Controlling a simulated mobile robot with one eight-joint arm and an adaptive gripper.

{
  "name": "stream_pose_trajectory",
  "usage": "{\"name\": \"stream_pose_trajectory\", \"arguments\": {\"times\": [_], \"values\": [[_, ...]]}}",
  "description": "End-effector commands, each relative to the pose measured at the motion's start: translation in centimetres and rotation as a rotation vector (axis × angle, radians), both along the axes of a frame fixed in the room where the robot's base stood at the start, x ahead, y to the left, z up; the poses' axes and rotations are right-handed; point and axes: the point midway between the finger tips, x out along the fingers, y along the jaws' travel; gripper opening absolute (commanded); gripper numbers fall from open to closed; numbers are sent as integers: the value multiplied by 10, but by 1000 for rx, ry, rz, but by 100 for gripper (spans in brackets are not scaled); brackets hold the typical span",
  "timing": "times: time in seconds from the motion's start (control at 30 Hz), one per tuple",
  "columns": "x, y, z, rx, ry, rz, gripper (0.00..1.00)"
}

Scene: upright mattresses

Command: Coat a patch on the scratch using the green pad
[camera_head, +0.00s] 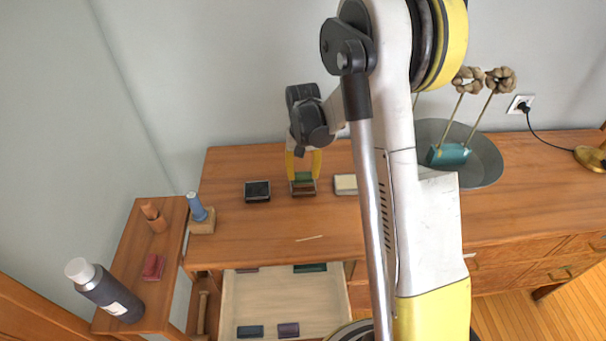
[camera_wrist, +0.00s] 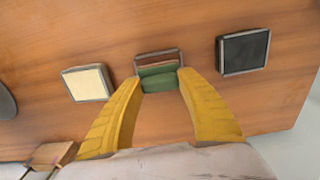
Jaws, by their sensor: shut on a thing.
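My gripper (camera_head: 303,173) points down at the dresser top with its yellow fingers closed on the sides of the green pad (camera_head: 303,178). In the wrist view the green pad (camera_wrist: 160,82) sits between the fingertips, at or just above a framed tray (camera_wrist: 158,54) with a brown inside. I cannot tell whether pad and tray touch. The scratch (camera_head: 309,238) looks like a short pale line on the wooden top, nearer the front edge and apart from the gripper. It does not show in the wrist view.
A black pad (camera_head: 258,191) and a cream pad (camera_head: 345,184) in frames flank the gripper. A blue-handled stamp on a block (camera_head: 201,215) stands left. A grey bowl (camera_head: 490,160) is at the right. An open drawer (camera_head: 285,300) juts out in front. My arm hides part of the top.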

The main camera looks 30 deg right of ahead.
Motion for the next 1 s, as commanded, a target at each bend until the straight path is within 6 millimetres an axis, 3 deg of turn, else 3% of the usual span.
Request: {"name": "stream_pose_trajectory", "arguments": {"times": [0.6, 1.0], "values": [[0, 0, 57, 0, -1, 0, 6], [0, 0, 58, 0, -1, 0, 6]]}}
